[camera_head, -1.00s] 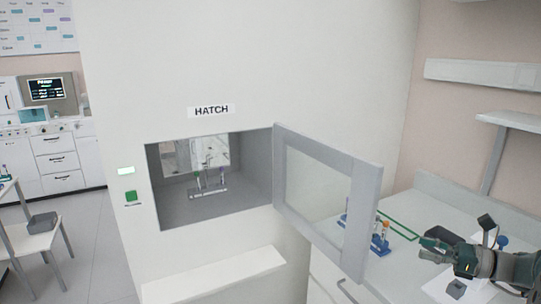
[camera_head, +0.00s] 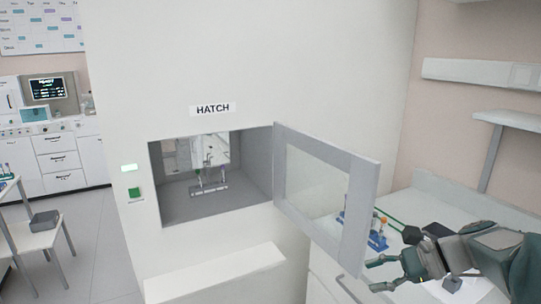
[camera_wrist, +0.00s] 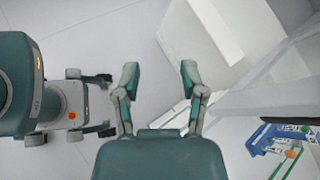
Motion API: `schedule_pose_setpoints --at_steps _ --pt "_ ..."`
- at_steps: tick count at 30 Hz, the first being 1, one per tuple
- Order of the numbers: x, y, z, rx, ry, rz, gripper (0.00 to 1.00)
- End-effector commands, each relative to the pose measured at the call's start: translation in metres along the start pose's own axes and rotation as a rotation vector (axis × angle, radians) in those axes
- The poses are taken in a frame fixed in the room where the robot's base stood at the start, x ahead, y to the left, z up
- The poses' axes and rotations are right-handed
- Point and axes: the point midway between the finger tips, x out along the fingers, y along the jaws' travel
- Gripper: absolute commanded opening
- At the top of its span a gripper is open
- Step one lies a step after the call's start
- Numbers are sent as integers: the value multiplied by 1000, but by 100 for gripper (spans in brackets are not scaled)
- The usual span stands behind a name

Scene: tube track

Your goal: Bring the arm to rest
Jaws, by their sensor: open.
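My gripper (camera_head: 372,274) is at the lower right of the head view, in front of the open hatch door and beside the right-hand counter. Its fingers are spread and hold nothing. In the wrist view my gripper (camera_wrist: 158,78) shows two separated fingers over pale floor, with nothing between them. My arm reaches in from the right edge of the head view.
The hatch door (camera_head: 364,215) stands open toward my gripper. A rack (camera_head: 209,187) stands inside the hatch. A blue rack (camera_head: 376,242) with tubes is on the counter behind the door. A white ledge (camera_head: 215,273) juts out below the hatch.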

Motion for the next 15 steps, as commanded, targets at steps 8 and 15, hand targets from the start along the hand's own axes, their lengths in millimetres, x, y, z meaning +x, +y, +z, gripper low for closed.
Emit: schedule_pose_setpoints --at_steps 8,15 --pt "35 78 34 -494 343 249 54" --pt "35 132 41 -981 598 451 54"
